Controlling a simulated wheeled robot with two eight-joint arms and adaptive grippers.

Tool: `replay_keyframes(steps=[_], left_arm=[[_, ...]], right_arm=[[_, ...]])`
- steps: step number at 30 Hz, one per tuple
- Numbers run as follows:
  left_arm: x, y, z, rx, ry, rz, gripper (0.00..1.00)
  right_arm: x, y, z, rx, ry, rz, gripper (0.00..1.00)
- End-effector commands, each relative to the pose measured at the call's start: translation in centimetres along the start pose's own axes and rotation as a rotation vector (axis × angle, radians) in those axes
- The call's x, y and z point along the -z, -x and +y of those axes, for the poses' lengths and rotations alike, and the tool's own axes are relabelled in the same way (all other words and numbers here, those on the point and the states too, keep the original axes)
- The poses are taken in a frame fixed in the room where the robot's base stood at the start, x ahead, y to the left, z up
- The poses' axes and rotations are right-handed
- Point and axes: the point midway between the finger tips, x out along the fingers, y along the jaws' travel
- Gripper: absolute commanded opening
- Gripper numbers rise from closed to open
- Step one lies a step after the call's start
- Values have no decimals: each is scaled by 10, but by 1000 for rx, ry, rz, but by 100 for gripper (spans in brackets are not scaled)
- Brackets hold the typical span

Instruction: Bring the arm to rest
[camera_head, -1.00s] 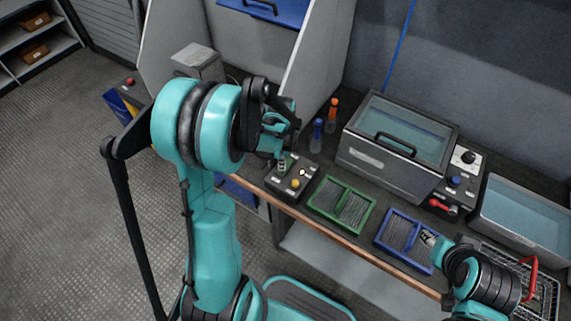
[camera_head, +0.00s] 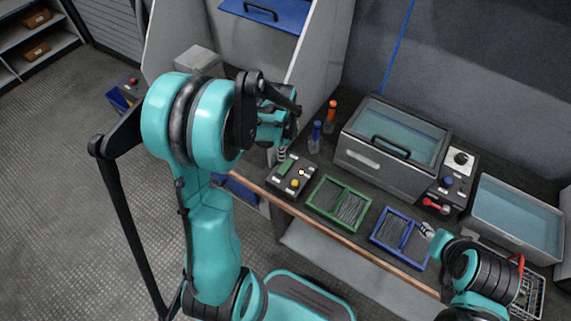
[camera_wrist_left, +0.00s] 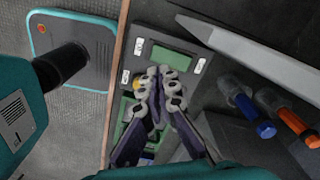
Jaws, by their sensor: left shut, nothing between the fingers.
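My left arm comes in from the left in the head view. Its gripper (camera_head: 282,153) hangs above the far left corner of the dark control box (camera_head: 285,184). In the left wrist view the fingers (camera_wrist_left: 165,82) are shut with nothing between them. They cover part of the control box (camera_wrist_left: 143,45), with its green display (camera_wrist_left: 170,56) and a yellow button (camera_wrist_left: 125,77). My right gripper (camera_head: 427,230) is low at the right, over the blue tray's right side. It is too small to tell whether it is open.
A green tray (camera_head: 313,207) and a blue tray (camera_head: 376,236) lie along the bench front. Behind them stand a lidded tank (camera_head: 373,164), a blue bottle (camera_head: 315,137) and an orange bottle (camera_head: 330,112). A water basin (camera_head: 520,225) and a wire basket (camera_head: 529,297) are at right.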

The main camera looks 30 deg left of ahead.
Motion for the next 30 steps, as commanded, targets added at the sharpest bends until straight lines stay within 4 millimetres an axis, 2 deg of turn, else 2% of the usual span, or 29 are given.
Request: replay_keyframes(steps=[11, 14, 17, 21, 24, 30], left_arm=[[2, 5, 2, 10, 16, 2, 0], [7, 21, 9, 45, 81, 12, 0], [16, 48, 24, 106, 198, 39, 0], [28, 85, 50, 203, 405, 111, 0], [34, 106, 72, 260, 554, 182, 0], [43, 132, 113, 335, 834, 358, 0]], right_arm=[[0, 0, 0, 0, 0, 0, 40], [0, 0, 0, 0, 0, 0, 40], [0, 0, 0, 0, 0, 0, 40], [0, 0, 0, 0, 0, 0, 40], [0, 0, 0, 0, 0, 0, 40], [0, 0, 0, 0, 0, 0, 40]])
